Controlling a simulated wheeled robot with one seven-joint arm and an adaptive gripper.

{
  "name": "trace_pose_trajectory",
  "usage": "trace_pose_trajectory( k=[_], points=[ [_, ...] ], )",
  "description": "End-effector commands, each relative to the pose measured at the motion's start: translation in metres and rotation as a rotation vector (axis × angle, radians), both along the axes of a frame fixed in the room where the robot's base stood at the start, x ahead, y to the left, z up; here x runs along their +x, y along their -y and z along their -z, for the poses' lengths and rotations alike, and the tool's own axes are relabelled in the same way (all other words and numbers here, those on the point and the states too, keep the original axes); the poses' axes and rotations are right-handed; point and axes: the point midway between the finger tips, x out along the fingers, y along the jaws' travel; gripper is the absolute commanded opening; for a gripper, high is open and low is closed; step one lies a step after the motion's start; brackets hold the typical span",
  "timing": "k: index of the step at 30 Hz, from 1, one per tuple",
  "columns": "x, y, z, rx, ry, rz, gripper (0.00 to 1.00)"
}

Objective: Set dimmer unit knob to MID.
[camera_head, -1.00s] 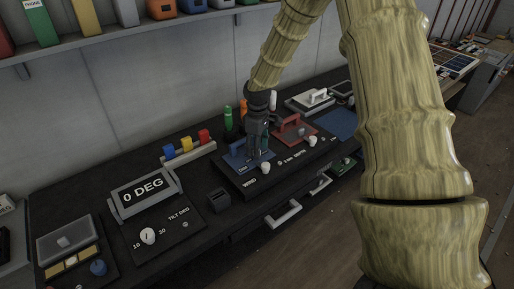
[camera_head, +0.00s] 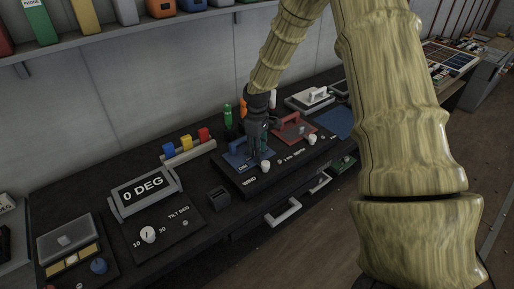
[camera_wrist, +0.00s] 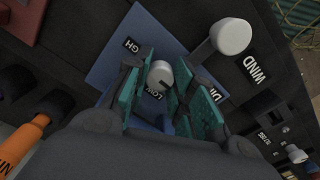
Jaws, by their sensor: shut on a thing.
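The dimmer unit is a blue panel (camera_wrist: 112,72) on the console, and it also shows in the head view (camera_head: 236,160). Its labels are partly covered; I read "LOW" beside the knob and "GH" at the panel's far side. The knob (camera_wrist: 160,74) is a light round cap with a dark mark. My gripper (camera_wrist: 158,88) points down at the panel with its green-padded fingers on both sides of the knob, shut on it. In the head view my gripper (camera_head: 256,155) hides the knob.
A white WIND knob (camera_wrist: 230,37) stands close beside the blue panel. A red panel with a handle (camera_head: 294,132) sits to its right in the head view. Green (camera_head: 228,116) and orange upright tools stand behind. A tilt display (camera_head: 146,190) is at left.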

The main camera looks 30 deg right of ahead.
Motion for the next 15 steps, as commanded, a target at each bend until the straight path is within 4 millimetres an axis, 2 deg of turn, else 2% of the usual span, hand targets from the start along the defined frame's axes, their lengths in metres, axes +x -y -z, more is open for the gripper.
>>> trace_pose_trajectory(
  k=[15],
  points=[
    [0.0003,-0.0001,-0.0008,0.000,0.000,0.069,0.01]
  ],
)
